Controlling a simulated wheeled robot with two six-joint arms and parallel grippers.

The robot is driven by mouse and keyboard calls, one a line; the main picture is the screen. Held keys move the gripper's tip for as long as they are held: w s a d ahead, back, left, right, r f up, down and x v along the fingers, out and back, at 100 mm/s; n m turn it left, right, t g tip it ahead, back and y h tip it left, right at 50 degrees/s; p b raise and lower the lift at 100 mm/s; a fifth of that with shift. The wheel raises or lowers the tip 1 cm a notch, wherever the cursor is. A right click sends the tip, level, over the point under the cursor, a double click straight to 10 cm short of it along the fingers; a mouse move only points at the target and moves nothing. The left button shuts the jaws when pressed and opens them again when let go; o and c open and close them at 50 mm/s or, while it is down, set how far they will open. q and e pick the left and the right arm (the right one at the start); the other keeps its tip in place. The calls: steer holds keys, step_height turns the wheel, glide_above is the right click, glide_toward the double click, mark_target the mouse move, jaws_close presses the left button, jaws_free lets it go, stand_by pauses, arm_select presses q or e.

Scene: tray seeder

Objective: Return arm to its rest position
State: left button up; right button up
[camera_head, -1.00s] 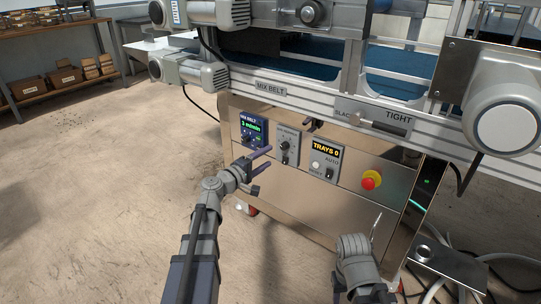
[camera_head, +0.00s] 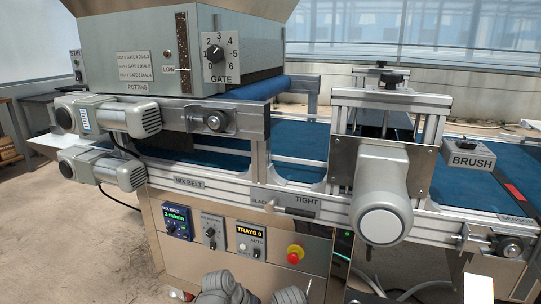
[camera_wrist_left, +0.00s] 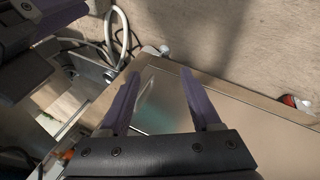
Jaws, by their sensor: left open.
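My left gripper (camera_wrist_left: 153,73) is open and empty in the left wrist view. Its two purple fingers are spread above the flat, shiny metal face of the machine cabinet (camera_wrist_left: 255,128), with nothing between them. Part of my other arm, dark with a purple piece (camera_wrist_left: 50,18), shows at the upper left of that view; whether its jaws are open cannot be told. In the head view only grey links of my arms (camera_head: 222,289) show at the bottom edge, in front of the cabinet; no fingertips are visible there.
Above are a tension lever (camera_head: 273,201), motors and a gate dial (camera_head: 215,54). A grey motor housing (camera_head: 384,200) juts out at right. Open floor lies left.

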arm_select(q)
steer(key=s+a+r+m+g+y+p, duration=0.25)
steer(key=s+r+y+p, duration=0.3)
steer(key=s, duration=0.35)
step_height(320, 180, up, 35)
steer(key=p, duration=3.6)
steer(key=shift+s+a+y, duration=0.15)
steer(key=shift+a+y, duration=0.2)
steer(key=shift+m, duration=0.25)
steer(key=shift+c, duration=0.2)
